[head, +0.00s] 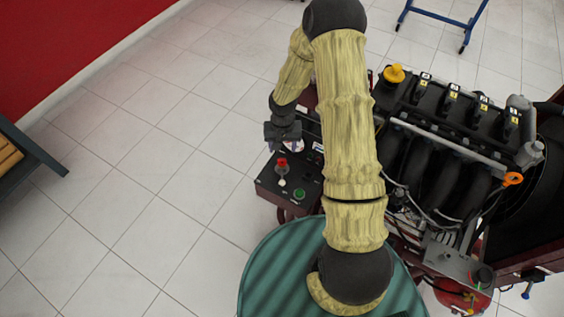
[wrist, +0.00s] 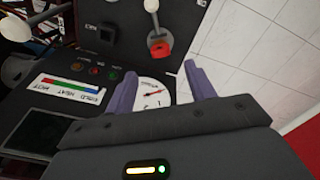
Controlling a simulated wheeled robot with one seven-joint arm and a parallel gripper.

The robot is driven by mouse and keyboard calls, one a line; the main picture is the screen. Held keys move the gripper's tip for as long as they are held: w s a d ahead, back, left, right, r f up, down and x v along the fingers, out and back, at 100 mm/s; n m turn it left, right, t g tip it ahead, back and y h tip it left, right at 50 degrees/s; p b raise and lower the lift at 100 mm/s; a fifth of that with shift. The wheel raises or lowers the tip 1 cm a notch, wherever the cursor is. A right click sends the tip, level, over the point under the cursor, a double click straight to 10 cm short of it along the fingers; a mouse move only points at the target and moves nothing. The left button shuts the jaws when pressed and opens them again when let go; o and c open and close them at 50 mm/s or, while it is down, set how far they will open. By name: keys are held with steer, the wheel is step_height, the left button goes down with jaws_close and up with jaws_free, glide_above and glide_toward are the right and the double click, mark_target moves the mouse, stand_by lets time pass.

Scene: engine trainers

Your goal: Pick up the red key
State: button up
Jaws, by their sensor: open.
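The red key (wrist: 160,46) sits on a dark panel in the wrist view, beyond my fingertips and roughly in line with the gap between them. In the head view a small red piece (head: 281,162) that looks like it stands on the control box, just below my gripper (head: 283,133). In the wrist view my gripper (wrist: 160,76) has its two purple-grey fingers apart, with nothing between them. The fingers look apart from the key.
The control box (head: 264,187) has a green button (head: 299,194). A white-tipped lever (wrist: 151,6) stands close to the key. A gauge (wrist: 152,92) lies behind the fingers. The engine (head: 430,150) fills the right; tiled floor is open on the left.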

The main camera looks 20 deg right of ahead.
mark_target(282, 160)
step_height(282, 160, down, 2)
steer(key=shift+f, duration=0.25)
steer(key=shift+s+a+f, duration=0.1)
steer(key=shift+s+f, duration=0.05)
steer(key=shift+f, duration=0.35)
step_height(282, 160, down, 4)
steer(key=shift+s+a+f+p, duration=0.1)
steer(key=shift+p, duration=0.3)
steer(key=c, duration=1)
steer(key=shift+c, duration=0.3)
